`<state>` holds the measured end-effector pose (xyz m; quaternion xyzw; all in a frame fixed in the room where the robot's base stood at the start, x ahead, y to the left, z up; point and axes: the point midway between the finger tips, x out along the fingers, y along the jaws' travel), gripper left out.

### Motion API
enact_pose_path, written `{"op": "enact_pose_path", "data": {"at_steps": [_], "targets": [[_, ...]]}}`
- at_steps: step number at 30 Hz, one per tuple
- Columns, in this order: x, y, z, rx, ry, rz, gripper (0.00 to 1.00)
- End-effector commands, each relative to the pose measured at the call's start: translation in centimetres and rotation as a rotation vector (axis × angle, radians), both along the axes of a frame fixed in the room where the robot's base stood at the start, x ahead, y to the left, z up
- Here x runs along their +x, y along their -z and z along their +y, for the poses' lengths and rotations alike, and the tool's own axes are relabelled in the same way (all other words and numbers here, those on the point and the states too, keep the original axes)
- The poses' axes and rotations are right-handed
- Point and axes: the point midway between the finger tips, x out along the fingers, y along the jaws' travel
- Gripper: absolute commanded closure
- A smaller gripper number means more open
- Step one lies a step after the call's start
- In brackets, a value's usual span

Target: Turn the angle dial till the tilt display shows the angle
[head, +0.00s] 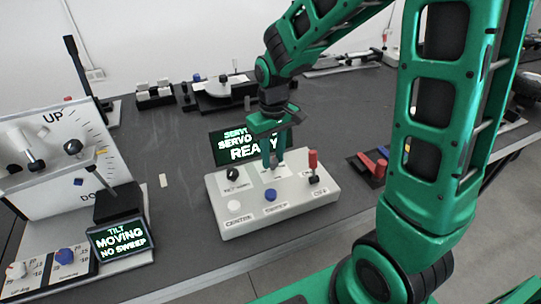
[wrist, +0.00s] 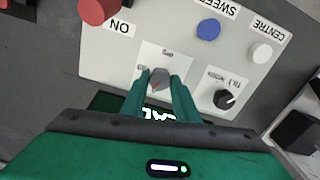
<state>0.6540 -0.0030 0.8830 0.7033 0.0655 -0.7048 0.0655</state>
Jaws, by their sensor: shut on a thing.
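A white control box (head: 243,213) stands on the dark table. My gripper (head: 272,163) points down at its middle dial. My fingers (wrist: 160,88) are shut on the knob, one on each side. The tilt display (head: 119,238) at the left reads "TILT MOVING NO SWEEP" and shows no angle number. A servo display (head: 245,145) behind the box reads "SERVO READY", partly hidden by my gripper.
On the box are a black knob (head: 232,174), a blue sweep button (head: 270,195), a white centre button (head: 234,206) and a red-topped switch (head: 313,160) near my gripper. A white tilt board (head: 62,145) with UP and DOWN marks stands left. The table behind the box is partly clear.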

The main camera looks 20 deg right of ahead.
Motion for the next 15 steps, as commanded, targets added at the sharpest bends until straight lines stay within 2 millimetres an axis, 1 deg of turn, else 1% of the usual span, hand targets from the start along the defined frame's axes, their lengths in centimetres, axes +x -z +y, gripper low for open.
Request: {"op": "enact_pose_path", "data": {"at_steps": [6,15], "targets": [[0.16,-0.10,-0.12,-0.002,0.177,-0.004,0.95],[0.17,-0.11,-0.11,-0.001,0.342,-0.005,0.95]]}}
